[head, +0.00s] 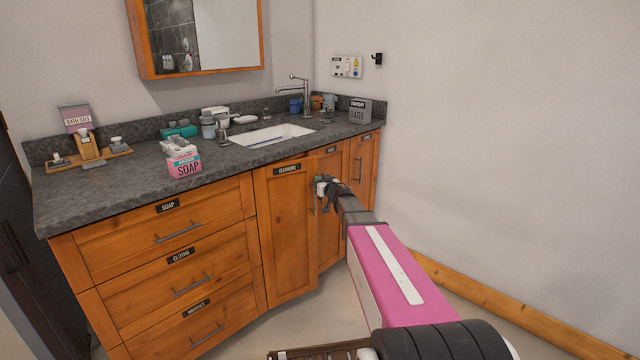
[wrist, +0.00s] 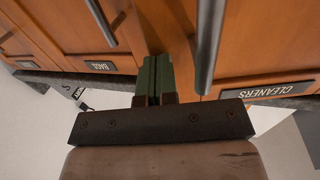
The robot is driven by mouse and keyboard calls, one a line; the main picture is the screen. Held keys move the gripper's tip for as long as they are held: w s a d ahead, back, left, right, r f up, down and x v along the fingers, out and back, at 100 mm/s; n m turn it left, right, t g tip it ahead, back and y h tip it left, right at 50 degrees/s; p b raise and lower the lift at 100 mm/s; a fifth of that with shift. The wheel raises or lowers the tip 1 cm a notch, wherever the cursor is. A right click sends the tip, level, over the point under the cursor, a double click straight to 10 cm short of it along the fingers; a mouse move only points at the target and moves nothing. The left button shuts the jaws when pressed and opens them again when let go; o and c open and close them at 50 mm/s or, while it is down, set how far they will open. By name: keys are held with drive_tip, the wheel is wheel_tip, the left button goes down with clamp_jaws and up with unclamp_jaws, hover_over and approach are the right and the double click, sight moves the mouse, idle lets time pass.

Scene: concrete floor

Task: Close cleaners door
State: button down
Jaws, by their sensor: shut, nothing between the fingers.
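The cleaners door (head: 285,235) is the wooden cabinet door with the CLEANERS label (head: 287,169), under the counter. Its right edge stands slightly out from the neighbouring door, so it looks a little ajar. My gripper (head: 320,186) is at the upper right of this door, partly covering its edge and the door beside it. In the wrist view, my gripper's green fingers (wrist: 154,80) are shut and empty, beside the cleaners door's grey bar handle (wrist: 209,45). The CLEANERS label (wrist: 280,90) shows at the right there. Whether the fingertips touch the door I cannot tell.
The bags door (head: 333,215) is right of the cleaners door; its label (wrist: 100,66) shows in the wrist view. Drawers (head: 180,255) fill the left. The stone counter (head: 110,185) holds a sink (head: 270,135) and a soap box (head: 184,165). A bare wall (head: 510,150) bounds the right.

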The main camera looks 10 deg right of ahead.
drive_tip(key=x, duration=0.3)
drive_tip(key=shift+w+a, duration=0.1)
drive_tip(key=shift+w, duration=0.25)
drive_tip(key=shift+s, duration=0.1)
